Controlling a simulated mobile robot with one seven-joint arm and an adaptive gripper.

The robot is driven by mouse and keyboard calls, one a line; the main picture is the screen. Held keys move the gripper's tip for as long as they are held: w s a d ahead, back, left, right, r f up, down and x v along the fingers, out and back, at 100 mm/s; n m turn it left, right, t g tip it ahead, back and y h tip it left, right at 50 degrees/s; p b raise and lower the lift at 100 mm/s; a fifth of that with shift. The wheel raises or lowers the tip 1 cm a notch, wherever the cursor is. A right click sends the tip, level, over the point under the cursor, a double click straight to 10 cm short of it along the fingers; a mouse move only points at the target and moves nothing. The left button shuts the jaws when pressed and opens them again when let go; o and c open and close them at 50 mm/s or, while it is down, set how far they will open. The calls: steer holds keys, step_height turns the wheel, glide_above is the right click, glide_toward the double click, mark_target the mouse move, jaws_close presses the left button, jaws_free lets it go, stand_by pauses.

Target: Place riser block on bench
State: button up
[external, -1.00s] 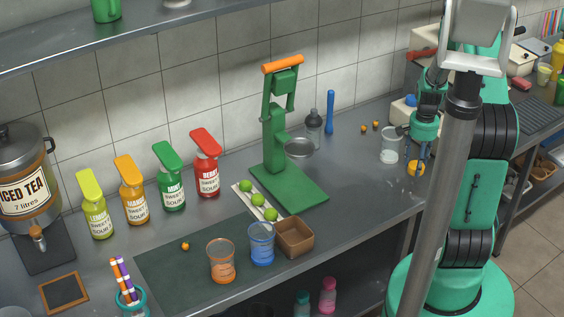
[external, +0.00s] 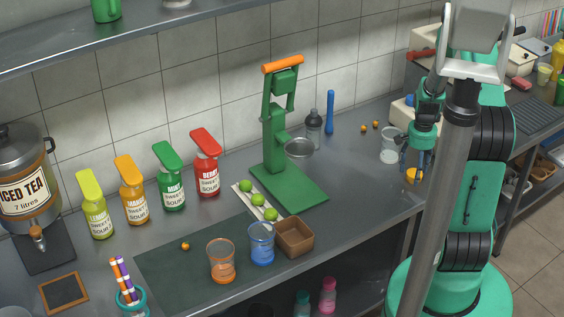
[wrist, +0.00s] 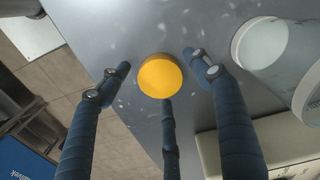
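The riser block appears to be the short round yellow-orange block (external: 412,175). It is on the grey bench (external: 345,170) near its right end, partly hidden by my fingers in the external view. In the wrist view the block (wrist: 160,75) shows its flat round top between my fingers. My gripper (external: 418,166) is over it, fingers pointing down. In the wrist view the gripper (wrist: 158,72) has its fingers spread around the block, with gaps at both sides. It looks open and holds nothing.
A clear glass jar (external: 391,145) stands close beside my gripper, and shows at right in the wrist view (wrist: 262,43). The green press (external: 290,185), limes (external: 257,199), a brown box (external: 293,238) and cups stand further left. The bench's front edge is close by.

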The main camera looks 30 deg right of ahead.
mark_target(413, 173)
steer(key=shift+r, duration=0.1)
step_height(413, 173, up, 12)
steer(key=p, duration=0.2)
steer(key=shift+p, duration=0.4)
stand_by(0.4)
steer(key=shift+r, duration=0.15)
stand_by(0.3)
steer(key=s+a+r+n+t, duration=0.2)
steer(key=a+r+n, duration=0.4)
steer(key=a+r, duration=1.45)
steer(key=s+a+r+n+t, duration=0.1)
steer(key=s+a+r+n, duration=0.2)
steer(key=s+a+r, duration=0.2)
steer(key=s+a+r+n+t, duration=0.2)
steer(key=s+a+r+n, duration=0.2)
steer(key=s+a, duration=0.6)
step_height(413, 173, up, 2)
steer(key=shift+s+r+t, duration=0.1)
steer(key=shift+s+t, duration=0.2)
steer(key=shift+s, duration=0.3)
